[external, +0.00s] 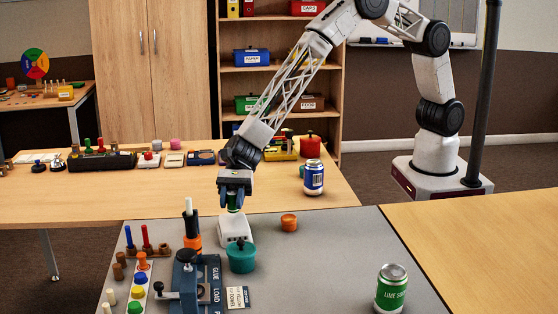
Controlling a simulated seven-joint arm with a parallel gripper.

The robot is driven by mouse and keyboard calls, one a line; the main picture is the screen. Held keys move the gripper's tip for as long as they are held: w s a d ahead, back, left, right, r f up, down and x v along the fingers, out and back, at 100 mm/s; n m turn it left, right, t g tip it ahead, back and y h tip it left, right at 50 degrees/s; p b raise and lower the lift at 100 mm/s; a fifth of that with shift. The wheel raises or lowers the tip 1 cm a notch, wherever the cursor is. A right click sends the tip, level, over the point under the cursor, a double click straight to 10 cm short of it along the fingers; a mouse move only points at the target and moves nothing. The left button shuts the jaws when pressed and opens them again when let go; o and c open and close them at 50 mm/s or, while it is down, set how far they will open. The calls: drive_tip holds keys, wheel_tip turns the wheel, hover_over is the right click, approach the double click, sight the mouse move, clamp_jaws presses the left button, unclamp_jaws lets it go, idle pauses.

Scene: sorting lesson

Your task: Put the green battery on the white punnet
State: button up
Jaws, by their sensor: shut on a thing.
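My gripper (234,195) points straight down near the middle of the picture and is shut on a small green thing, which looks like the green battery (234,203). The fingers cover much of it. The white punnet (235,233) stands on the grey mat directly below my gripper. The battery's lower end is at the punnet's top; I cannot tell if they touch.
A teal pot (241,258) stands just in front of the punnet. An orange and black upright tool (192,232) is close on the left. A green can (391,288) stands front right. The mat (330,262) is clear between.

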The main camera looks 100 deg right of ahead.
sight(232, 211)
drive_tip(key=shift+f, duration=1.55)
drive_tip(key=shift+f, duration=0.15)
drive_tip(key=o, duration=1)
drive_tip(key=shift+c, duration=0.2)
drive_tip(key=shift+d+r, duration=0.3)
drive_tip(key=shift+d, duration=0.1)
drive_tip(key=v, duration=1.1)
drive_tip(key=shift+s+d, duration=0.1)
drive_tip(key=shift+d, duration=0.05)
